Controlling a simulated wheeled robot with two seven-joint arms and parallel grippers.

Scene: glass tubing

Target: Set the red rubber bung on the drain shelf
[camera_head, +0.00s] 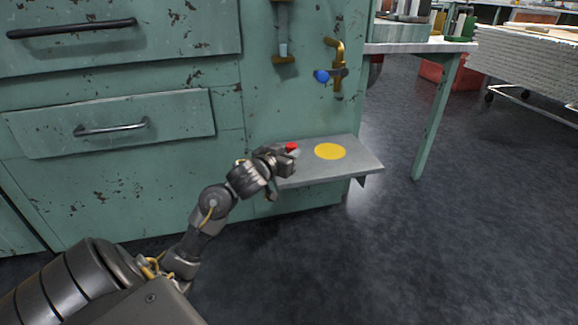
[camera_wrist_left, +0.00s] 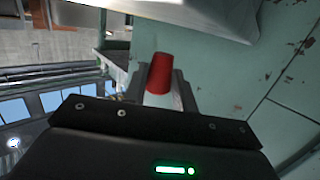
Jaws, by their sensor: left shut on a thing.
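The red rubber bung (camera_head: 291,147) is at the tip of my left gripper (camera_head: 288,158), which is shut on it. The gripper is at the shelf's left end, left of the disc. Whether the bung touches the shelf I cannot tell. My right gripper is not in view.
The green cabinet (camera_head: 190,164) with drawers stands behind my left arm. A brass tap (camera_head: 338,70) with a blue knob (camera_head: 321,76) is mounted above the shelf. A green table leg (camera_head: 434,125) stands to the right. The dark floor in front is clear.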

